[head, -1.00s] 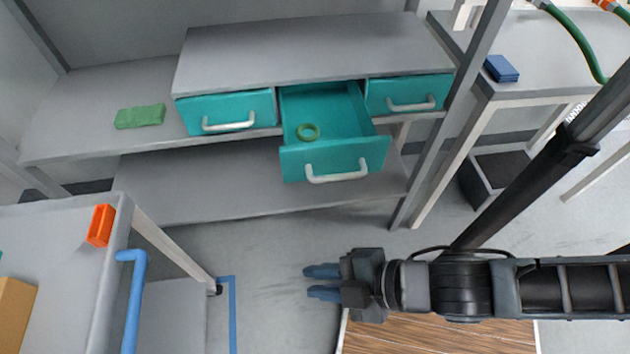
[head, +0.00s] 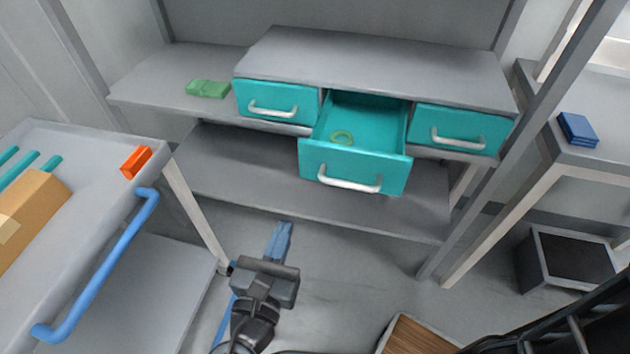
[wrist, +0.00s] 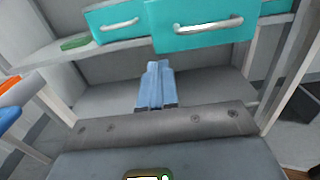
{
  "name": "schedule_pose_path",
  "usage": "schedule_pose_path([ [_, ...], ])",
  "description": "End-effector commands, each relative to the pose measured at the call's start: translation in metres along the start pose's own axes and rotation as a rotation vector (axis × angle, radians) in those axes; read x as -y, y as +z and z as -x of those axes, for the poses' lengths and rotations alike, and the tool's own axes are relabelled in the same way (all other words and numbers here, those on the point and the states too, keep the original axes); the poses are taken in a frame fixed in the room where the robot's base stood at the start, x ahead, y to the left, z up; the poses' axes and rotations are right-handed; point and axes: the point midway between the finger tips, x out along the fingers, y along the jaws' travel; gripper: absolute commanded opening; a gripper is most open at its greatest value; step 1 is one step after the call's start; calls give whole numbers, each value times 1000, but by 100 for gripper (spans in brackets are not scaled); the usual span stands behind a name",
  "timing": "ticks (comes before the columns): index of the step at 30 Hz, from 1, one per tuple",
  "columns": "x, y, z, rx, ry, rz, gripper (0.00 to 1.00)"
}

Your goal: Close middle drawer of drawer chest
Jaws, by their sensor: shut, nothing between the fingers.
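The drawer chest (head: 380,58) is a grey-topped unit with three teal drawers in a row. The left drawer (head: 277,98) and right drawer (head: 458,130) are shut. My gripper (head: 281,240) is shut and empty, its blue fingers together, below and left of the middle drawer in the head view and apart from it. In the wrist view the fingers (wrist: 157,85) point toward the shelving, with the middle drawer front (wrist: 205,28) above and to the right.
A grey trolley (head: 105,150) with a blue handle stands at the left, bearing an orange block (head: 136,161) and a cardboard box (head: 30,215). A green item (head: 207,89) lies on the shelf left of the chest. A shelf post stands right of the chest.

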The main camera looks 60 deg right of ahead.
Motion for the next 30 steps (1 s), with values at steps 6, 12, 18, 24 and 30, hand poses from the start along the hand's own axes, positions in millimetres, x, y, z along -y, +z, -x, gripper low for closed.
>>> schedule_pose_path([
  [6,0,3,-19,9,-10,5,0],
  [12,1,3,-58,7,-11,5,0],
  [18,1,3,-96,7,-11,4,0],
  [24,1,3,-125,6,-8,3,0],
  [30,1,3,-138,6,-7,3,0],
])
